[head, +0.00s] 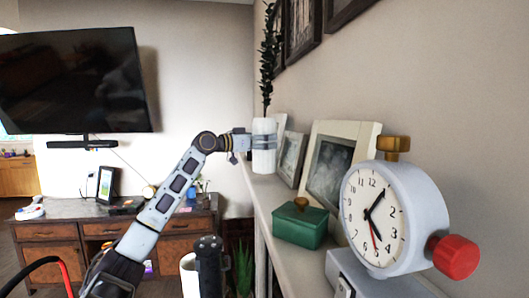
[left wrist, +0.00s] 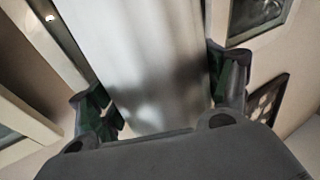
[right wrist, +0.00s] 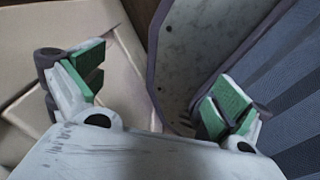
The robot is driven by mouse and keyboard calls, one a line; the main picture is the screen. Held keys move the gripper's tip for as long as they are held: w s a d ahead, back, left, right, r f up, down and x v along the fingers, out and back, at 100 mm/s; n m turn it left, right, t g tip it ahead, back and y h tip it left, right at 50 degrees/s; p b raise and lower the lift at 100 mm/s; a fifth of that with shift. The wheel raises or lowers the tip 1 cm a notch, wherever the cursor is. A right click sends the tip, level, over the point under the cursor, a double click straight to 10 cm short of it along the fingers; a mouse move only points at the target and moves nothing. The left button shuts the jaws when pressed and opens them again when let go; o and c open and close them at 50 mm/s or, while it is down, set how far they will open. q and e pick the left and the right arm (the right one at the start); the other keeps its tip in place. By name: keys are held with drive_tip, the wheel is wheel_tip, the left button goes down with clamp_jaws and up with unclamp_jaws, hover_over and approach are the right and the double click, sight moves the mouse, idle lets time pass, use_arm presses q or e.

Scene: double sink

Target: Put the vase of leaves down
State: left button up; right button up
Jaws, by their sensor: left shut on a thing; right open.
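The vase is a white cylinder (head: 264,158) with a tall stem of dark leaves (head: 268,55), upright at the far end of the shelf in the head view. My left gripper (head: 262,141) is shut around the vase's side. In the left wrist view the pale vase (left wrist: 150,50) fills the space between the fingers of my left gripper (left wrist: 162,95). The vase's base is near the shelf top; I cannot tell whether it touches. My right gripper (right wrist: 155,88) is open with nothing between its fingers in the right wrist view.
The narrow shelf (head: 262,188) runs along the right wall. On it stand picture frames (head: 337,165), a green box (head: 300,226) and a scale-like clock (head: 376,215) with a red knob. A wooden cabinet (head: 60,232) and a television (head: 70,80) are at the left.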

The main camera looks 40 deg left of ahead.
sight(265, 150)
idle(0.3)
use_arm(q)
drive_tip(key=shift+f, duration=1.75)
use_arm(e)
drive_tip(key=shift+d+f, duration=0.25)
drive_tip(key=shift+d, duration=0.1)
use_arm(q)
drive_tip(key=shift+b, duration=0.35)
use_arm(e)
drive_tip(key=shift+a, duration=0.2)
use_arm(q)
drive_tip(key=o, duration=1.1)
drive_tip(key=shift+f, duration=0.25)
drive_tip(key=o, duration=0.5)
use_arm(e)
drive_tip(key=shift+a+f, duration=0.1)
use_arm(q)
drive_tip(key=shift+r, duration=0.2)
use_arm(e)
drive_tip(key=shift+d, duration=0.25)
